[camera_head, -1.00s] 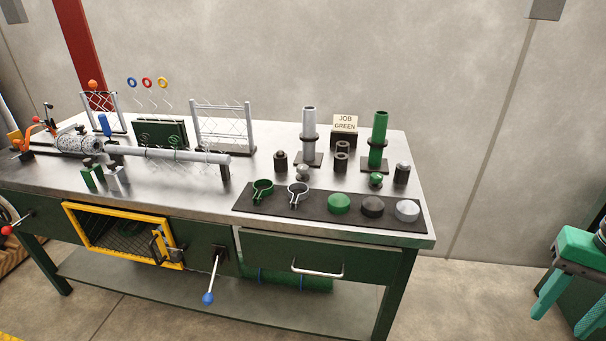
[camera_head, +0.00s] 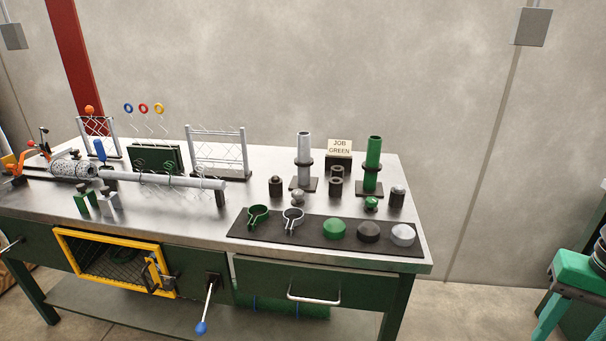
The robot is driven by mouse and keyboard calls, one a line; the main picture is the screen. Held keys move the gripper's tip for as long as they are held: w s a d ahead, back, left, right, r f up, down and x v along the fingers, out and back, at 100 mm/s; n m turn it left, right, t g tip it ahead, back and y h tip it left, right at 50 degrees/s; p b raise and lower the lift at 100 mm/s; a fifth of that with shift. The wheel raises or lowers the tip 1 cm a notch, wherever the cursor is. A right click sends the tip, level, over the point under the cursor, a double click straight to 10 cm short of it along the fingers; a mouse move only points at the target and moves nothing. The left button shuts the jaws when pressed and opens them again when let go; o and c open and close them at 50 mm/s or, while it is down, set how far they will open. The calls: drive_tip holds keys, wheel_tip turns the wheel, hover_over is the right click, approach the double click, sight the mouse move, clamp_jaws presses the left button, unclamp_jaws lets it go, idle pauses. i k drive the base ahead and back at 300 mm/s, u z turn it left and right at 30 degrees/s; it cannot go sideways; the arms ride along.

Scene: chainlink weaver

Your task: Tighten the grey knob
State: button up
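A small grey knob (camera_head: 297,196) sits on the bench at the foot of the upright grey post (camera_head: 304,150), on its front side. A similar green knob (camera_head: 371,203) is at the foot of the green post (camera_head: 374,155) to the right. Each post stands on a dark base plate and has a dark collar around it. I cannot tell how tight the grey knob is. My gripper is not in view.
A sign (camera_head: 339,147) reads "JOB GREEN". A dark mat (camera_head: 270,240) at the bench's front holds a green clamp ring (camera_head: 257,215), a grey clamp ring (camera_head: 292,219) and three domed caps. Dark cylinders stand near the posts. A lever (camera_head: 207,309) sticks out in front.

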sight(298, 194)
drive_tip(key=z, duration=0.05)
drive_tip(key=k, duration=0.45)
drive_tip(key=u, duration=0.8)
drive_tip(key=i, duration=1.15)
drive_tip(key=u, duration=0.1)
